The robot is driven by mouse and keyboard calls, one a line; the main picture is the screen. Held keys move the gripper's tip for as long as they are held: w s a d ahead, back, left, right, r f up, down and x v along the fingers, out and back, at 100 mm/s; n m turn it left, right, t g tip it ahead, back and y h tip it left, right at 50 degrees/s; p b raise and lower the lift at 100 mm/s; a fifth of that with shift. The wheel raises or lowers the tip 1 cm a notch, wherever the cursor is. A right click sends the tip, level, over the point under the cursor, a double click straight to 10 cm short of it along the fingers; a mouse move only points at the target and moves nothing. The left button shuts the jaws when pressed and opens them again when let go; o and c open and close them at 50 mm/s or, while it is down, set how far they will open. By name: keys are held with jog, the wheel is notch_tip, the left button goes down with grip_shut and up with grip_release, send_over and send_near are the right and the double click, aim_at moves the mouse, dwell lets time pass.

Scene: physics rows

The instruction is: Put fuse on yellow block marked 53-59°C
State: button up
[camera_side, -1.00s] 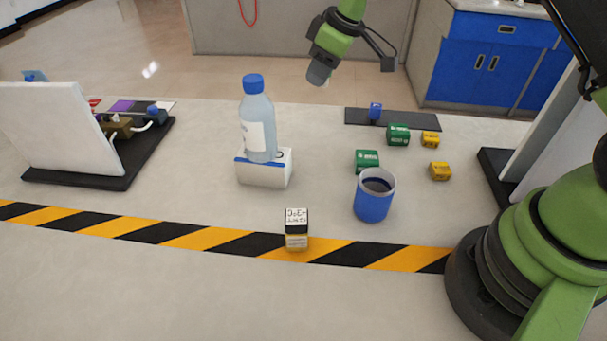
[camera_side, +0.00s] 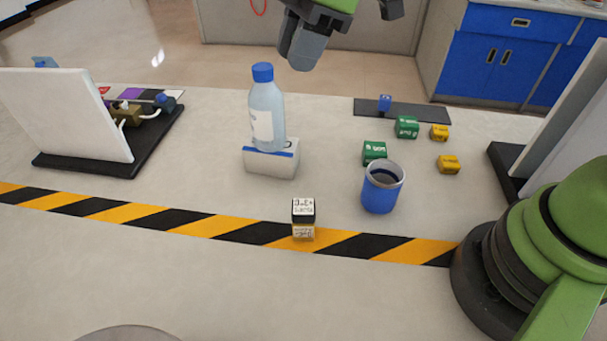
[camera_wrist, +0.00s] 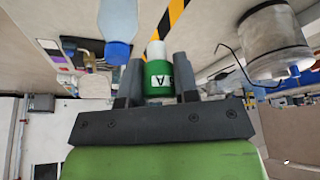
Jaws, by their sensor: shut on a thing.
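My gripper (camera_side: 303,45) is at the top of the side view, above and behind the bottle. In the wrist view my gripper (camera_wrist: 156,75) is shut on a green-and-white cylinder, the fuse (camera_wrist: 158,78), with "5 A" lettering on its green part. In the side view the fuse cannot be made out. Two small yellow blocks lie at the right, one farther back (camera_side: 440,132) and one nearer (camera_side: 449,164); their markings are too small to read. A small block with a white lettered top and yellowish lower front (camera_side: 303,222) stands on the striped tape; its lettering is unclear.
A bottle (camera_side: 267,115) stands on a white box (camera_side: 271,161). A blue cup (camera_side: 380,195) and green blocks (camera_side: 374,152) (camera_side: 406,127) stand to the right. A white panel (camera_side: 75,115) stands left. The front table is mostly clear.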

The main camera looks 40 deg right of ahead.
jog(key=s+a+n+g, duration=0.3)
jog(key=s+a+n, duration=0.4)
jog(key=s, duration=0.2)
send_over(301, 210)
notch_tip(301, 210, down, 4)
notch_tip(301, 210, down, 11)
jog(key=shift+f, duration=0.1)
jog(key=o, duration=0.9)
